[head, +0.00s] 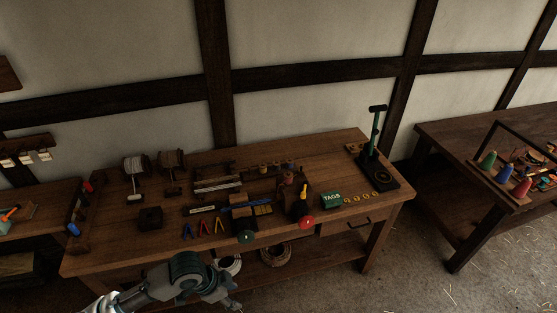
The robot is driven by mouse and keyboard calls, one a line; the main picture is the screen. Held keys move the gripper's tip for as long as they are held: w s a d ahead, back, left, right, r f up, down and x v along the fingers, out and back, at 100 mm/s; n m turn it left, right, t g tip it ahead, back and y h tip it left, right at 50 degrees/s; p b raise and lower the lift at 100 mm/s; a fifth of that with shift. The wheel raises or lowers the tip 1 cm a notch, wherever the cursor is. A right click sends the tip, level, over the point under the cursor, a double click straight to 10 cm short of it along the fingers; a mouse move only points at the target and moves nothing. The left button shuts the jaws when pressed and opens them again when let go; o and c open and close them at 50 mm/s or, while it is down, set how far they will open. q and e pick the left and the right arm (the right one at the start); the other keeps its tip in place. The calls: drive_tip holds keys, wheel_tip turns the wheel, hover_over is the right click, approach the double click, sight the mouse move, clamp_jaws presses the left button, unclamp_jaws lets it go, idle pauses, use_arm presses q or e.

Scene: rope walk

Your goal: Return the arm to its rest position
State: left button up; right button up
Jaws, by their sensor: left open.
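My left arm comes in from the bottom left of the head view. My left gripper (232,303) hangs low at the bottom, in front of the workbench (110,240) and below its top. The gripper is open and I see nothing in it, though it is small and partly cut off by dark tones. My right gripper is out of view.
The bench top holds wire spools (135,166), a green TAGS box (332,199), a green press stand (375,140) and several small tools. Rope coils (275,252) lie on the shelf below. A second table (440,135) stands at right, with floor (400,270) between.

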use_arm(q)
drive_tip(key=w+a+f+n+t, duration=0.1)
drive_tip(key=w+f+n+t, duration=0.35)
drive_tip(key=w+f, duration=0.95)
drive_tip(key=s+a+f+n+y, duration=0.1)
drive_tip(key=s+a+f+n, duration=0.2)
drive_tip(key=f, duration=0.9)
drive_tip(key=s+a+f+n+y, duration=0.1)
drive_tip(key=a+f+n, duration=0.35)
drive_tip(key=f, duration=0.65)
drive_tip(key=s+a+f+g+y, duration=0.2)
drive_tip(key=s+a+f+g, duration=0.15)
drive_tip(key=s+f, duration=1.45)
drive_tip(key=s+d+f, duration=0.1)
drive_tip(key=s+f, duration=0.1)
drive_tip(key=s, duration=1)
drive_tip(key=s+f+g+b, duration=0.1)
drive_tip(key=s+f, duration=0.2)
drive_tip(key=s, duration=1)
drive_tip(key=shift+d+f, duration=0.25)
drive_tip(key=shift+d, duration=0.1)
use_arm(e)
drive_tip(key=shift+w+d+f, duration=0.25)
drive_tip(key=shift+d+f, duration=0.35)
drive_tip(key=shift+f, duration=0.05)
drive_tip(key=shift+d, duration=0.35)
